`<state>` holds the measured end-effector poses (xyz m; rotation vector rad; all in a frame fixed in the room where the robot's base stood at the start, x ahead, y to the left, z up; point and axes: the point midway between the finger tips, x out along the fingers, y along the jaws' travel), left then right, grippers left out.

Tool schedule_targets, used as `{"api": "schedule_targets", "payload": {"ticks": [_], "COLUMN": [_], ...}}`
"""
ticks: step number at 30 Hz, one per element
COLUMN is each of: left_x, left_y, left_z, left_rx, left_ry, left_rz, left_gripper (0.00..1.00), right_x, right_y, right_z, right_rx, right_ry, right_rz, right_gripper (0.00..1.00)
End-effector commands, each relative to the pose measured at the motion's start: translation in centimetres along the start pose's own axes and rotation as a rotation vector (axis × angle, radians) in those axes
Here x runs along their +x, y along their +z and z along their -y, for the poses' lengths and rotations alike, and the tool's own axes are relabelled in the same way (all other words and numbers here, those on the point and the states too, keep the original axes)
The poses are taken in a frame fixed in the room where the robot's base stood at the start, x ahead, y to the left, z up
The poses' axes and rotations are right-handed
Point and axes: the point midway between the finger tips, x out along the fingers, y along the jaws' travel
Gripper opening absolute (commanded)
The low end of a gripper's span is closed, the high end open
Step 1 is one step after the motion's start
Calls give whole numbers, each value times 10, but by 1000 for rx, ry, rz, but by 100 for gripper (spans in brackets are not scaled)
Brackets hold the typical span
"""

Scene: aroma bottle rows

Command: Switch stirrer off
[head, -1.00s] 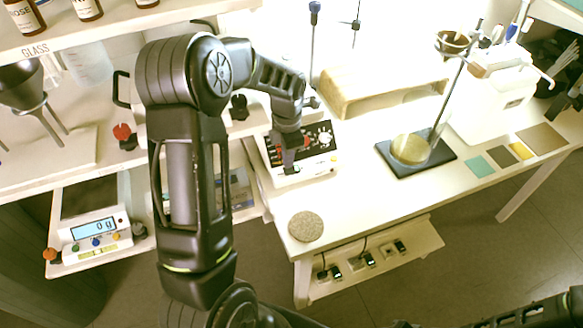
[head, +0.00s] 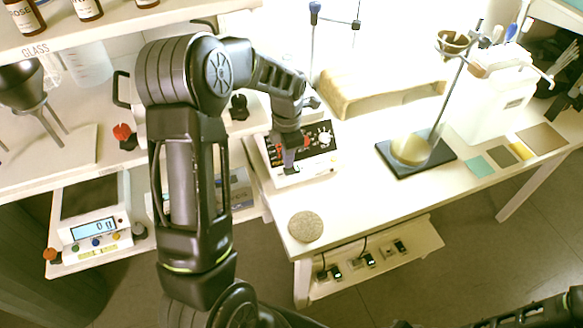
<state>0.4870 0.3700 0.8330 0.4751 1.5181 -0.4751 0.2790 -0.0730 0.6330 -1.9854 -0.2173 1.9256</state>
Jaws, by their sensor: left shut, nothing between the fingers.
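The stirrer (head: 322,164) is a white box with a black front panel, a white knob (head: 325,138) and small coloured marks, standing on the white table in the head view. My left gripper (head: 289,166) is shut and empty, pointing down at the left part of the stirrer's front panel. Its tips hide that part of the panel, and I cannot tell whether they touch it. The stirrer's top is partly hidden behind my left wrist. My right gripper is not in view; only part of my right arm shows at the lower right.
A cork disc (head: 305,227) lies at the table's front corner. A stand with a dark base (head: 440,156) is to the right, with a tan block (head: 385,98) behind. A scale (head: 93,232) sits at lower left. The table's front middle is clear.

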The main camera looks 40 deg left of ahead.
Motion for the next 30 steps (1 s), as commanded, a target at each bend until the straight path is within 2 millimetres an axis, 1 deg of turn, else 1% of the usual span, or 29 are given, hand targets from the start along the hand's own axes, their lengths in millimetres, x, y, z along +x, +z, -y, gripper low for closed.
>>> {"api": "schedule_targets", "payload": {"ticks": [10, 30], "left_x": [1, 11], "left_y": [0, 0], "left_z": [0, 0], "left_rx": [0, 0], "left_ry": [0, -1], "left_rz": [0, 0], "left_gripper": [0, 0], "right_x": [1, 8], "right_y": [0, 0], "right_z": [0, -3], "right_rx": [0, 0], "right_ry": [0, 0], "right_rz": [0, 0], "right_gripper": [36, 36]}}
